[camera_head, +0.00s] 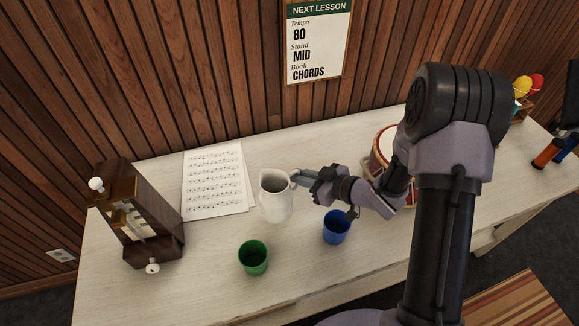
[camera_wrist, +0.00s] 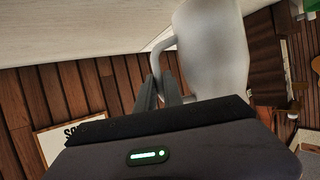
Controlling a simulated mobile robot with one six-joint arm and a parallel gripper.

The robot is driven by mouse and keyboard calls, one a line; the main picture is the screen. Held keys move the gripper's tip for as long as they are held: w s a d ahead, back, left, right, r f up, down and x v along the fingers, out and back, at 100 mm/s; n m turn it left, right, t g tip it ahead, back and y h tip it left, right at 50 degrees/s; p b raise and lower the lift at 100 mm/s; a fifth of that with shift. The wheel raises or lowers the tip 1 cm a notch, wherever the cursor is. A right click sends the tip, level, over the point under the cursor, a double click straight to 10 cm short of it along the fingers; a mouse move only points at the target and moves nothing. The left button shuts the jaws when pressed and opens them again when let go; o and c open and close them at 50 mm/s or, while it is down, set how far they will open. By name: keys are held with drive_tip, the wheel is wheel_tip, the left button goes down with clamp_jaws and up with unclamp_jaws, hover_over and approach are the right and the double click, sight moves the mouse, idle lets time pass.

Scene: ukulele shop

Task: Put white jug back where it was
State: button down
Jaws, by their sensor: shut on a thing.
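My gripper (camera_head: 297,178) comes from the right and is shut on the jug's handle. In the wrist view the jug (camera_wrist: 212,50) fills the upper middle, and the gripper's fingers (camera_wrist: 163,88) meet at its handle. I cannot tell whether the jug's base touches the table or hangs just above it.
A green cup (camera_head: 253,257) stands in front of the jug, and a blue cup (camera_head: 337,227) stands under my wrist. Sheet music (camera_head: 214,181) lies behind left. A wooden metronome-like box (camera_head: 137,215) is at the left. A red drum (camera_head: 382,150) is partly hidden behind my arm.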

drive_tip(key=w+f+b, duration=0.1)
drive_tip(key=w, duration=0.2)
drive_tip(key=w+f+b, duration=0.1)
drive_tip(key=w+f, duration=0.1)
drive_tip(key=w, duration=0.1)
drive_tip(key=w+a+f+b, duration=0.1)
drive_tip(key=w+b, duration=0.1)
drive_tip(key=w, duration=0.1)
drive_tip(key=shift+w+f, duration=0.35)
drive_tip(key=shift+r, duration=0.15)
drive_tip(key=c, duration=1.9)
unclamp_jaws()
drive_tip(key=o, duration=0.4)
